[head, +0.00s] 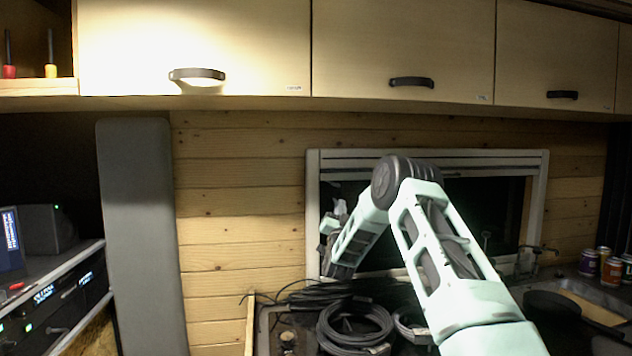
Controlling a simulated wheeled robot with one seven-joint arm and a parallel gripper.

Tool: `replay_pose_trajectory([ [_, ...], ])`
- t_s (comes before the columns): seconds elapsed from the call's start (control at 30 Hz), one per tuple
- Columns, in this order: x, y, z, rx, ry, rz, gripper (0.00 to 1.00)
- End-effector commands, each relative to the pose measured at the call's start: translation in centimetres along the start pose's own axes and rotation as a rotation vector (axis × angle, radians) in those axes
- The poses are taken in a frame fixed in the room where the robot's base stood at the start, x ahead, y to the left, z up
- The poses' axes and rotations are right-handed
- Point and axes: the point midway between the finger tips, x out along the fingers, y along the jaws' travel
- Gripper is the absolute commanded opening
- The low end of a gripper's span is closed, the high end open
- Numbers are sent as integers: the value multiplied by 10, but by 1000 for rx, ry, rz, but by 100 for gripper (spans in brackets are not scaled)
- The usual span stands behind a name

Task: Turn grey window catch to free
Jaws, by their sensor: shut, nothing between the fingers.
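The window (545,190) has a pale grey frame and dark glass, set in the plank wall behind my arm. My arm rises from the lower right, bends at the elbow and reaches down and left across the window's left part. My gripper (329,226) shows small and partly hidden beside my forearm, near the left side of the window frame. It is shut and empty. I cannot make out the grey catch; my arm covers much of the window's left and lower parts. Whether my gripper touches anything there cannot be told.
Cupboards with dark handles (411,82) run above the window. Coiled black cables (355,328) lie on the worktop below. A dark pan (552,305), a tap (540,249) and several cans (588,263) are at right. A grey padded panel (140,235) stands left.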

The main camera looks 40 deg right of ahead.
Motion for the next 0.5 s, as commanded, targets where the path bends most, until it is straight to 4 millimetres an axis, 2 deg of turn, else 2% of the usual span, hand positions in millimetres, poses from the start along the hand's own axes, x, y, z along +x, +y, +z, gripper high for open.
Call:
replay_pose_trajectory([
  [0.5, 81, -2, -2, 0, 1, -1, 0],
])
